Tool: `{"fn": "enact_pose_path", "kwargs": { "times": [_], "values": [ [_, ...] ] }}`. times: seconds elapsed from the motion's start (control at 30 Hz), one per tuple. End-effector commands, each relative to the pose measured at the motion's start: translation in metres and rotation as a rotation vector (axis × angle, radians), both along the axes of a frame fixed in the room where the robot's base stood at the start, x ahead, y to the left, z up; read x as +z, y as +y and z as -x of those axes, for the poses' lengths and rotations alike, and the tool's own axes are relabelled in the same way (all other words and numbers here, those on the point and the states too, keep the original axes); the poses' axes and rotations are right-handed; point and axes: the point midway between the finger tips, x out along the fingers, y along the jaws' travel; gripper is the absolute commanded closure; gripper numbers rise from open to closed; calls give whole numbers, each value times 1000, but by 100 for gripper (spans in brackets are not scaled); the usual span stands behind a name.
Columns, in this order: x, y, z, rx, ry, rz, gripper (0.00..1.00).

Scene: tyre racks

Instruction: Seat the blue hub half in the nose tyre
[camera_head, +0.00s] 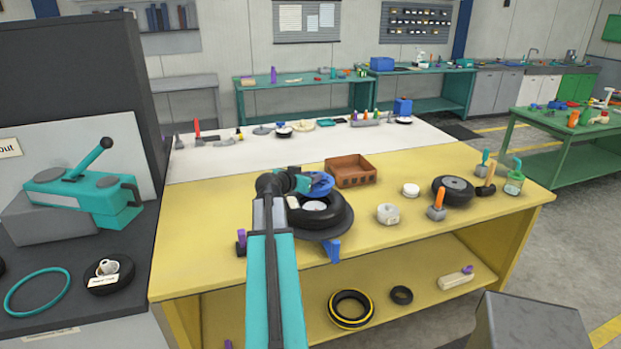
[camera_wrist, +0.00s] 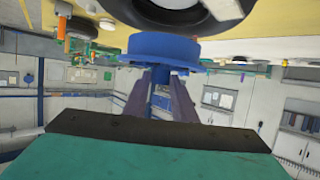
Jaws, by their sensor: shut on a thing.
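The blue hub half (camera_head: 321,182) is a round blue disc, held by my gripper (camera_head: 306,184) above the yellow bench. In the wrist view the hub half (camera_wrist: 163,46) sits at the tips of my gripper (camera_wrist: 160,75), whose two dark fingers are shut on its stub. A black tyre (camera_head: 335,211) lies flat on a dark round plate with a pale disc in its middle. The tyre also shows at the top of the wrist view (camera_wrist: 168,14). The hub half overlaps the tyre's far rim in the head view; I cannot tell whether they touch.
A brown crate (camera_head: 350,171) stands just behind and right of the tyre. Further right are a grey-white round block (camera_head: 388,214), an orange-handled tool (camera_head: 437,205) and another tyre (camera_head: 453,190). Several tools line the white back strip. The bench's front left is mostly clear.

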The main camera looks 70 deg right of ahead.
Motion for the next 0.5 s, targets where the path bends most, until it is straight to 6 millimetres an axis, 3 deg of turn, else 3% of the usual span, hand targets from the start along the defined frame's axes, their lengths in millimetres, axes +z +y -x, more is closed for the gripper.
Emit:
{"fn": "enact_pose_path", "kwargs": {
  "times": [0.5],
  "values": [
    [-9,0,-1,1,0,1,100]
  ]
}}
